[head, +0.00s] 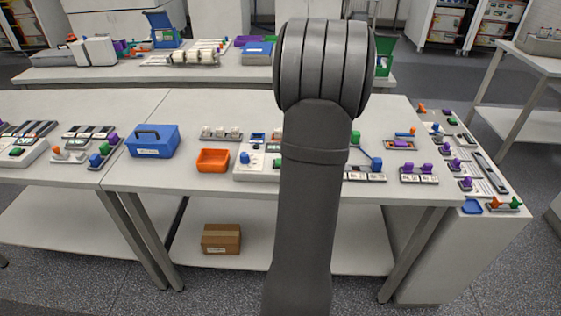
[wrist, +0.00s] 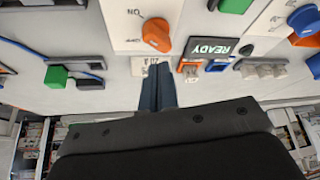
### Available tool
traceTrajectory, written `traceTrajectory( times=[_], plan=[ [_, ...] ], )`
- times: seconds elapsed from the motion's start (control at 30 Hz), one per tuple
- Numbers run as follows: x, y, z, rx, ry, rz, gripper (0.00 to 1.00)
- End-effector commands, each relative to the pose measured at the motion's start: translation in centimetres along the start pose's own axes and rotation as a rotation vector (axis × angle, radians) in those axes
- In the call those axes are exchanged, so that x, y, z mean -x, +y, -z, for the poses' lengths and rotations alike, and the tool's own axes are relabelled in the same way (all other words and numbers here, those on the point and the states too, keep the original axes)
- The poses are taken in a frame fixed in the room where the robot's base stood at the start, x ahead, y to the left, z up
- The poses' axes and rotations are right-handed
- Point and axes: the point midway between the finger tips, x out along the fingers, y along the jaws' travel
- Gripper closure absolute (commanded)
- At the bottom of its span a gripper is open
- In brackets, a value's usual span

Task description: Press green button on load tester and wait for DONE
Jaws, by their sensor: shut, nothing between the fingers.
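The wrist view looks upside down at a white device (wrist: 138,30) with an orange knob (wrist: 157,34) beside the letters ON. A green part, perhaps the green button (wrist: 235,5), is cut by the top edge. My gripper (wrist: 158,68) is shut and empty, its fingertips just below the orange knob in the picture, apart from the green part. In the head view, a white device (head: 255,172) shows left of my arm, which hides much of it. I cannot tell which housing is the load tester.
A green block (wrist: 56,76) sits at left in the wrist view, a blue knob (wrist: 303,18) at right. In the head view, an orange bin (head: 212,160) and a blue box (head: 152,141) stand left of the device. Small parts with coloured handles (head: 418,172) stand right of my arm.

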Motion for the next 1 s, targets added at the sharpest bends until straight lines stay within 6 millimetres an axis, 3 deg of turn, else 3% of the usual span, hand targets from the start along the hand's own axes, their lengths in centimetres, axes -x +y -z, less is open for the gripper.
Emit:
traceTrajectory(
  times=[0.7, 1.0],
  plan=[
    [6.0, -7.9, 1.2, -0.768, 0.276, -0.069, 1.0],
    [7.6, -9.9, 1.3, -0.966, 0.363, -0.017, 1.0]
  ],
)
